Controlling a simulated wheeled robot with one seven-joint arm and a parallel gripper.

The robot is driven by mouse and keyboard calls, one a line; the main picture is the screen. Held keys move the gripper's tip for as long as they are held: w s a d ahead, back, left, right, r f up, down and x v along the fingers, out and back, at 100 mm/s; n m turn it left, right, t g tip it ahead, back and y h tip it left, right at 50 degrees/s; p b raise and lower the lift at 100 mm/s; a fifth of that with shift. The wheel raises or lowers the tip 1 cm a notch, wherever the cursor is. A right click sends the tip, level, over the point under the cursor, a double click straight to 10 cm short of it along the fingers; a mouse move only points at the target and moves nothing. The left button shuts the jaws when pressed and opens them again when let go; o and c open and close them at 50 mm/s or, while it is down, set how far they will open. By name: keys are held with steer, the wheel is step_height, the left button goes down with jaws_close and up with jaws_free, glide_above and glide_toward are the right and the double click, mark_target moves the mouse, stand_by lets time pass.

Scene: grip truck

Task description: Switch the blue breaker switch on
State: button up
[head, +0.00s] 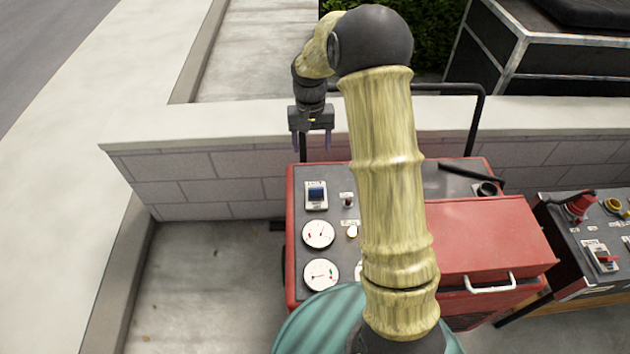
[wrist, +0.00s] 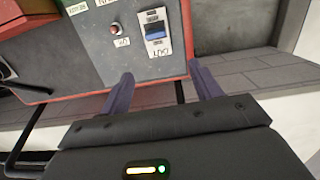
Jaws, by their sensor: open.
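The blue breaker switch (head: 316,194) sits in a pale plate at the upper left of the red machine's dark panel in the head view. It also shows in the wrist view (wrist: 155,31), near the top and beyond my fingertips. My gripper (head: 311,146) points down above and behind the panel's far edge, near the block wall. In the wrist view my gripper (wrist: 159,76) has its two fingers spread with nothing between them. The fingers are apart from the switch. Which way the switch is set is too small to tell.
The red machine (head: 480,240) has gauges (head: 318,234), a small red button (wrist: 116,29) beside the switch, and a black rail (head: 478,120) behind it. A low block wall (head: 200,165) runs behind. Another panel (head: 590,245) stands at the right. My arm hides the machine's middle.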

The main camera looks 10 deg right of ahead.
steer(key=shift+s+r+t, duration=0.5)
steer(key=shift+s+r, duration=0.2)
steer(key=shift+s, duration=0.5)
glide_toward(317, 188)
step_height(317, 188, down, 9)
steer(key=shift+w+a, duration=0.1)
steer(key=shift+a+f, duration=0.15)
steer(key=shift+f, duration=0.05)
steer(key=shift+d, duration=0.2)
steer(key=c, duration=1)
